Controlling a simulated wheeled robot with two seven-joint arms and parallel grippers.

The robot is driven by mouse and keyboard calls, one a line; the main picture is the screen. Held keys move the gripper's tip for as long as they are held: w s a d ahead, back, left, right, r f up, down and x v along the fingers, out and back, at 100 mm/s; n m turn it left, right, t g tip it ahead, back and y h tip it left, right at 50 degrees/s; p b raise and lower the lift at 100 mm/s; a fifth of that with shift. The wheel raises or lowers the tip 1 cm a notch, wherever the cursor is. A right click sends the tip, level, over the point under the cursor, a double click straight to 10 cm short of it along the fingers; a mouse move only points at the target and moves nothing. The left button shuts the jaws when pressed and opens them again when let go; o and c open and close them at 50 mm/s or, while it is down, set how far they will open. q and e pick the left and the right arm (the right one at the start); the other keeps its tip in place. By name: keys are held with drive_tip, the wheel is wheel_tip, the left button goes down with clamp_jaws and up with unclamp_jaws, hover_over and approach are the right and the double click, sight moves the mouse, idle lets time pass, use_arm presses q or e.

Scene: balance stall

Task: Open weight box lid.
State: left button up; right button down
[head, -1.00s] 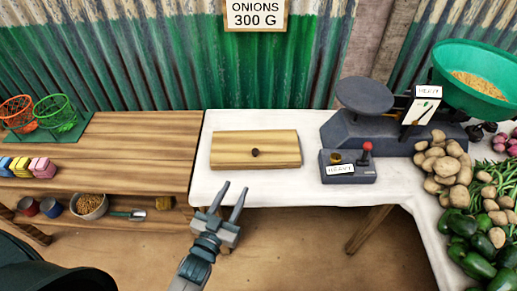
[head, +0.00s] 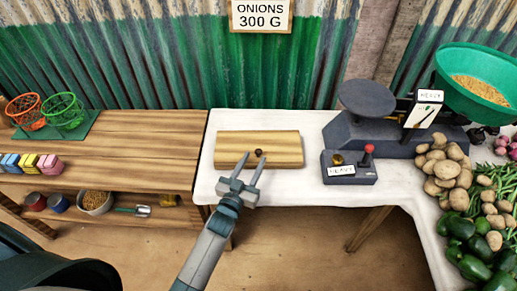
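The weight box (head: 283,153) is a flat wooden box on the white-covered table, its lid shut. A small dark round knob (head: 259,152) sits at the middle of the lid. My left gripper (head: 253,160) is open, its two fingers pointing away from me over the front part of the box, with the fingertips close to the knob. I cannot tell whether the fingers touch the lid. Nothing is between the fingers. My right gripper is not in view.
Right of the box stands a grey control box (head: 349,168) with a red-topped lever, and behind it a scale (head: 372,135) with a green pan (head: 458,75). Potatoes and green peppers lie at far right. A wooden bench (head: 160,135) stands at left.

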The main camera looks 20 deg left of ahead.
sight(257, 153)
use_arm(q)
drive_tip(key=shift+w+d+p, duration=0.2)
drive_tip(key=shift+w+p, duration=0.15)
drive_tip(key=shift+w, duration=2.3)
clamp_jaws()
